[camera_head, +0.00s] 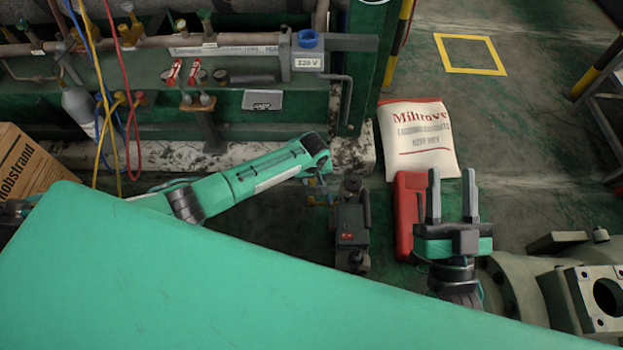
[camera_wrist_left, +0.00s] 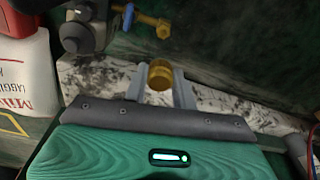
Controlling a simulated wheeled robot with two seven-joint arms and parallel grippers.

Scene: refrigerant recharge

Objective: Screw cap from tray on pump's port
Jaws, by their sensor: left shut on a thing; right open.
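My left gripper (camera_head: 319,180) hangs just left of the dark pump (camera_head: 352,225), close to its port side. In the left wrist view, my left gripper (camera_wrist_left: 161,84) is shut on a round brass cap (camera_wrist_left: 160,72). The pump (camera_wrist_left: 84,34) shows there at the upper left, with a blue valve handle (camera_wrist_left: 128,16) and a brass port fitting (camera_wrist_left: 153,22). The cap is apart from the port in that picture. My right gripper (camera_head: 452,192) is open and empty, right of the pump. I cannot make out the cap in the head view.
A red case (camera_head: 407,205) lies between the pump and my right gripper. A white sack (camera_head: 418,139) lies behind it. A small grey tray (camera_head: 263,100) sits on the green rack. Hoses (camera_head: 130,110) hang at left. Pale machinery (camera_head: 535,285) stands at right.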

